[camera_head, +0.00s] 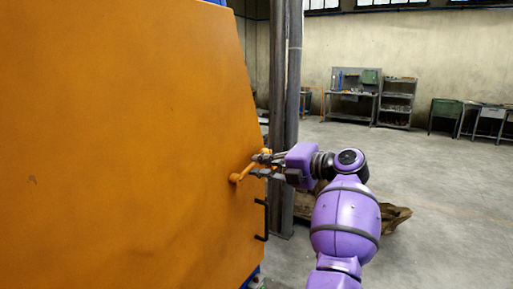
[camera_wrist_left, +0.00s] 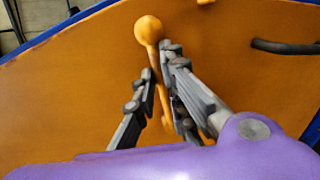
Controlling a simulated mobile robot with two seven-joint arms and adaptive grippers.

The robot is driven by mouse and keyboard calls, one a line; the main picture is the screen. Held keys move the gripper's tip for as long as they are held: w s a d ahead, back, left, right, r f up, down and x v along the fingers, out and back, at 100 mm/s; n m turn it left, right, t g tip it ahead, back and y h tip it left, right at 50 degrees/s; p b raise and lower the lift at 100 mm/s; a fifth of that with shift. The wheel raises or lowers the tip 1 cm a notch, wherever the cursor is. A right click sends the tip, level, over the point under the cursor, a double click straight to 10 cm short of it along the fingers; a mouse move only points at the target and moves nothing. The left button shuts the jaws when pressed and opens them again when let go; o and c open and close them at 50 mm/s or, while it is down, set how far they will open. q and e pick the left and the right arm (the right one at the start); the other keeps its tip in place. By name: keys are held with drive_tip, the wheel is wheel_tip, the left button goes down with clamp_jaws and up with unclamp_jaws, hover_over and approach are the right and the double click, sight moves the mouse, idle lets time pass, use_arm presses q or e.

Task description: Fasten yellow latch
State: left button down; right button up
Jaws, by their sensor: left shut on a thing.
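The yellow latch (camera_head: 241,175) is an orange-yellow lever near the right edge of the large orange panel (camera_head: 120,150). In the left wrist view the latch shows as a rod with a round ball end (camera_wrist_left: 148,29). My left gripper (camera_head: 259,165) reaches the latch from the right. Its two grey fingers (camera_wrist_left: 158,68) lie on either side of the rod, just below the ball, and are shut on it. The fingers hide part of the rod. My right gripper is in neither view.
A black bar handle (camera_head: 266,220) sits on the panel below the latch. Grey vertical posts (camera_head: 286,100) stand just behind the panel edge. A brown heap (camera_head: 394,215) lies on the floor behind my arm. Workbenches (camera_head: 352,95) stand far back; open floor lies at right.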

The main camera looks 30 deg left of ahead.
use_arm(q)
drive_tip(key=shift+w+d+f+m+p, duration=0.1)
drive_tip(key=shift+w+f+m+p, duration=0.1)
drive_tip(key=shift+f+m+p, duration=0.65)
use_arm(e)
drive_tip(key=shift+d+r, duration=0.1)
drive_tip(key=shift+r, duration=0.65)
use_arm(q)
drive_tip(key=shift+f+m, duration=0.1)
drive_tip(key=shift+m, duration=0.15)
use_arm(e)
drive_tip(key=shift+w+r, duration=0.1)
use_arm(q)
drive_tip(key=c, duration=1.8)
unclamp_jaws()
drive_tip(key=v, duration=1.2)
drive_tip(key=shift+w, duration=0.25)
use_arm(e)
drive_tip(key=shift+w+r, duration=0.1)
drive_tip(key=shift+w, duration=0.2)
